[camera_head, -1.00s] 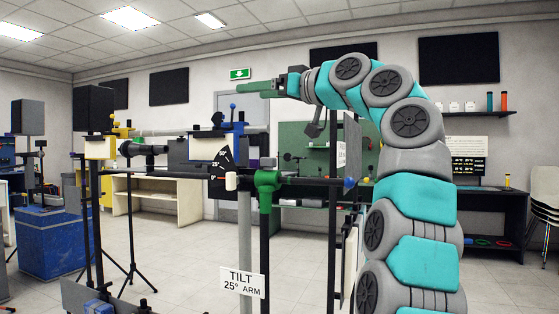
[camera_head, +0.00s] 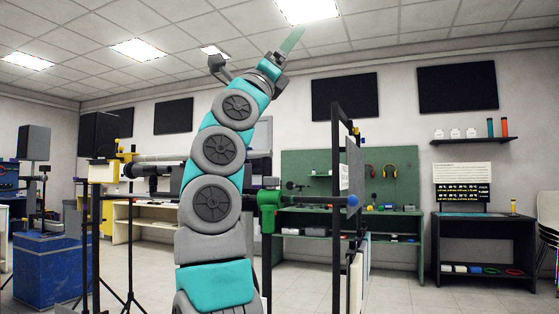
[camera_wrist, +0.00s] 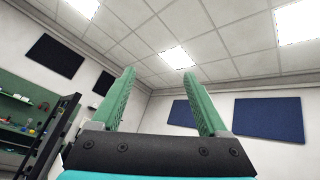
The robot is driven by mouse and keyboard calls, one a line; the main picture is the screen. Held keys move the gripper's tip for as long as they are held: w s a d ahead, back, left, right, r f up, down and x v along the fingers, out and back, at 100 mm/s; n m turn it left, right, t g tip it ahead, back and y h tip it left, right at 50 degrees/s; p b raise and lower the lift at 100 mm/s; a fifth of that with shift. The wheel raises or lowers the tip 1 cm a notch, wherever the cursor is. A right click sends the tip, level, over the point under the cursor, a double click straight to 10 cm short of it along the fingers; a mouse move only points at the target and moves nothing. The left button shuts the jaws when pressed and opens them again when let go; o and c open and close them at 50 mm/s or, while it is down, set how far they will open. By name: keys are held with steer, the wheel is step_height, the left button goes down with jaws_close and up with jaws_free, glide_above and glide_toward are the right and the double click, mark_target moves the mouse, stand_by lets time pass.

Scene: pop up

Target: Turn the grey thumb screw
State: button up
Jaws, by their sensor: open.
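I cannot make out a grey thumb screw in either view; my arm covers the middle of the test rig. The rig shows a green clamp (camera_head: 268,198) on a horizontal bar, a blue ball knob (camera_head: 352,201) at the bar's right end, and a yellow clamp (camera_head: 126,152) by a grey tube (camera_head: 165,160) at the left. My gripper (camera_head: 290,42) is raised well above the rig, pointing up toward the ceiling. In the wrist view my gripper (camera_wrist: 158,73) has its two green fingers apart with nothing between them.
A black upright frame (camera_head: 337,190) stands right of the green clamp. A blue crate-like cabinet (camera_head: 48,255) and thin stands are at the left. A green workbench (camera_head: 320,212) and a black shelf bench (camera_head: 485,240) stand at the back. The floor at front right is clear.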

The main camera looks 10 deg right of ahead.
steer(key=w+f+m+g+y, duration=0.1)
steer(key=w+f+m+y, duration=0.15)
steer(key=f, duration=0.45)
steer(key=w+f+m+g+y, duration=0.1)
steer(key=w+f+g+y, duration=0.15)
steer(key=f, duration=0.35)
steer(key=y+b, duration=0.1)
steer(key=y, duration=0.4)
glide_toward(279, 178)
steer(key=shift+g, duration=0.25)
steer(key=w, duration=0.1)
steer(key=w+d, duration=0.1)
steer(key=w, duration=0.1)
steer(key=w+d, duration=0.1)
steer(key=w, duration=0.1)
steer(key=shift+d, duration=0.25)
steer(key=shift+p+x, duration=0.3)
steer(key=shift+x, duration=3.45)
steer(key=shift+r, duration=0.15)
jaws_close()
